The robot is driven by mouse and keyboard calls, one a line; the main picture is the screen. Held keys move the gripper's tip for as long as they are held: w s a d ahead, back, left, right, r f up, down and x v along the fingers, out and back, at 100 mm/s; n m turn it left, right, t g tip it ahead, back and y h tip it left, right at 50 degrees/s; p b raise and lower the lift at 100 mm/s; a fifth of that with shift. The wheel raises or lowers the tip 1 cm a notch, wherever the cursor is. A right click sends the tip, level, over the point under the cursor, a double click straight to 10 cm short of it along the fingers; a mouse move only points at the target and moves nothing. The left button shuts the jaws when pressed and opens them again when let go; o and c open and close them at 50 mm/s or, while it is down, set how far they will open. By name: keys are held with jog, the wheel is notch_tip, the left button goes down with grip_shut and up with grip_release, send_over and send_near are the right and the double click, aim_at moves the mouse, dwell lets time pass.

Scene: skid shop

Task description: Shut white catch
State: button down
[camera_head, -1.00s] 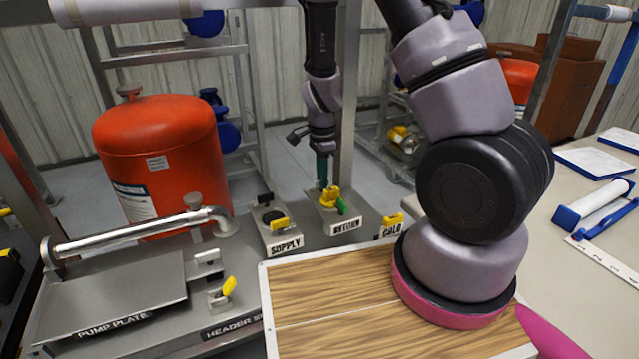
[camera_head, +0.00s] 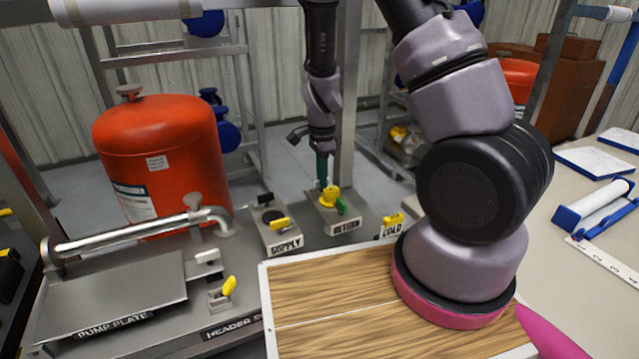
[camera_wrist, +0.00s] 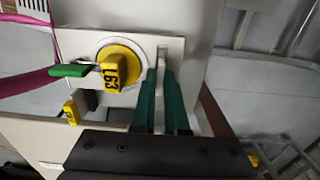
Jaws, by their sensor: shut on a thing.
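The RETURN block (camera_head: 346,226) stands at the back of the bench, with a yellow L63 plug (camera_wrist: 118,66) in its round port. A green catch (camera_wrist: 70,70) sits on the plug's left side in the wrist view. A narrow pale catch (camera_wrist: 162,52), which looks white, stands on the plug's right side. My gripper (camera_wrist: 162,72) has its teal fingers shut on this pale catch at the block. In the head view, my gripper (camera_head: 323,184) comes down from above behind the yellow plug, and the pale catch is hidden there.
The SUPPLY block (camera_head: 284,243) with black and yellow levers stands to the left, the COLD block (camera_head: 392,230) to the right. The pump plate (camera_head: 115,295), a steel pipe (camera_head: 130,240) and a red tank (camera_head: 160,160) are further left. A wooden board (camera_head: 330,310) lies in front.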

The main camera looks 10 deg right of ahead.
jog(key=n, duration=0.3)
jog(key=shift+n, duration=0.3)
jog(key=n, duration=0.3)
jog(key=shift+n, duration=1.9)
